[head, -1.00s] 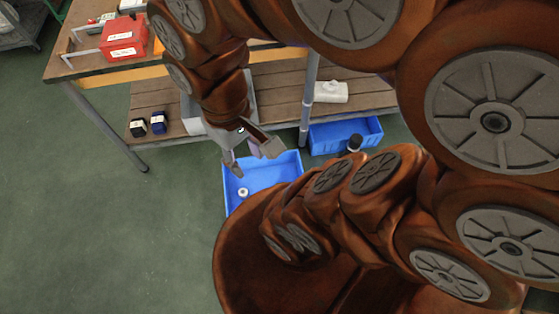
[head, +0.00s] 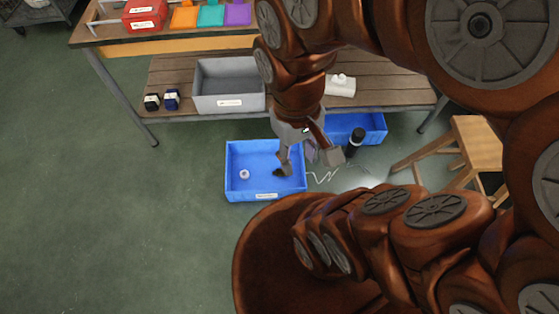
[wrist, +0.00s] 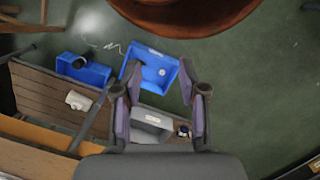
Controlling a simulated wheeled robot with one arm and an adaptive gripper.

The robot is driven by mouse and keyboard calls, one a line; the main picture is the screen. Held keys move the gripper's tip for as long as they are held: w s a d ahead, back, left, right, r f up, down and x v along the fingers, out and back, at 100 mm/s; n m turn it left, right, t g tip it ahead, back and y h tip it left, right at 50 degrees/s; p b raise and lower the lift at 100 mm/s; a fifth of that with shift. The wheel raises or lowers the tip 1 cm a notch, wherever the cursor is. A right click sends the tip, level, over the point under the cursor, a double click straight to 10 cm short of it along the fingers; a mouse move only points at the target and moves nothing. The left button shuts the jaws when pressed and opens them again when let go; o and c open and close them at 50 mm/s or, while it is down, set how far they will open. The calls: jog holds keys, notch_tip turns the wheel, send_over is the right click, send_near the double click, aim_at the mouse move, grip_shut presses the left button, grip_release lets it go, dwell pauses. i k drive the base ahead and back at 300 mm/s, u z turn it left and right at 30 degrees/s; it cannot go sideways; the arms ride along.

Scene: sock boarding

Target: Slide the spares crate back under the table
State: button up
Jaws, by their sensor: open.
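A blue crate (head: 234,190) with a white label on its near side stands on the floor in front of the table (head: 110,88). A small white ring-like item (head: 244,174) lies in it. A second blue crate (head: 376,124) stands at the table's lower shelf, farther right, partly hidden by my arm. The label is too small to read, so I cannot confirm which is the spares crate. My gripper (head: 308,160) is open and empty, fingers pointing down, over the right side of the front crate. The wrist view shows the front crate (wrist: 163,62) between and beyond the fingers (wrist: 160,82).
A grey bin (head: 230,100), two small dark items (head: 162,100) and a white item (head: 341,86) sit on the lower shelf. A dark cylinder (head: 357,137) and pale cord (head: 322,177) are right of the front crate. A wooden stool (head: 476,145) stands right. Floor at left is clear.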

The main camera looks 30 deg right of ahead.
aim_at(257, 157)
jog(key=u, duration=1.9)
jog(key=i, duration=2.55)
jog(key=z, duration=3.35)
